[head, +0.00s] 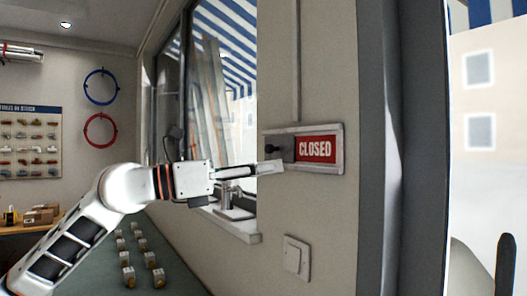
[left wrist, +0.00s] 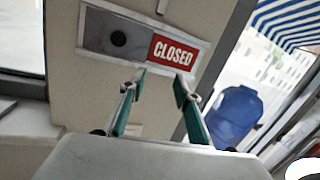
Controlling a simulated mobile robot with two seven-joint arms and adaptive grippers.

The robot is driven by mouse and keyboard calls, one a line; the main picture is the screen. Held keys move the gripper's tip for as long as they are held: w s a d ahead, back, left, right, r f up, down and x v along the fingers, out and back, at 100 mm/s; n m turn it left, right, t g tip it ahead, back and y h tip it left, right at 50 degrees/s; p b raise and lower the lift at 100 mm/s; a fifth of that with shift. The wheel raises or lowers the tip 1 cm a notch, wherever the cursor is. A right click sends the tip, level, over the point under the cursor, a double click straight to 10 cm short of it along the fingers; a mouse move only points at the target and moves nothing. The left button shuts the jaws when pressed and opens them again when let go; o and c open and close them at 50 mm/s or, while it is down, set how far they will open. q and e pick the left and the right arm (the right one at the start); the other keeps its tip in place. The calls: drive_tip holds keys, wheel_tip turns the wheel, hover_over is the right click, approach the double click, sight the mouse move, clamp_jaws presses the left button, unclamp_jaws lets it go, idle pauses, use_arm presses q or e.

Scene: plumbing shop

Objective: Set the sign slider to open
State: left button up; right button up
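The sign (head: 340,154) is mounted on the wall beside the window, in a pale frame. Its red CLOSED panel (head: 315,149) shows on the right, and a grey slider plate (head: 284,155) with a black knob (head: 272,149) covers the left part. In the left wrist view the red panel (left wrist: 172,52) and the knob (left wrist: 118,38) show above the fingers. My left gripper (head: 277,167) is at the sign's lower left, just below the knob. In the left wrist view its two fingers (left wrist: 158,85) are apart with nothing between them. My right gripper is not in view.
A light switch (head: 296,257) is on the wall below the sign. A window sill (head: 236,227) with a tap on it juts out left of it. A dark door frame (head: 385,150) stands to the right. A blue jug (left wrist: 236,112) shows in the left wrist view.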

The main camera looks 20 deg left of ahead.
sight(267, 148)
use_arm(q)
drive_tip(key=w+a+r+n+t+y, duration=0.1)
drive_tip(key=w+a+r+t+y, duration=0.1)
drive_tip(key=a+r+y, duration=0.35)
drive_tip(key=shift+h, duration=0.65)
drive_tip(key=w, duration=0.1)
drive_tip(key=w+d+f+p, duration=0.1)
drive_tip(key=w, duration=0.1)
drive_tip(key=w+d, duration=0.1)
drive_tip(key=w, duration=0.1)
drive_tip(key=shift+d+f, duration=0.15)
drive_tip(key=shift+d, duration=0.1)
drive_tip(key=shift+w+d+f, duration=0.1)
drive_tip(key=shift+w+d, duration=0.2)
drive_tip(key=shift+w, duration=0.15)
clamp_jaws()
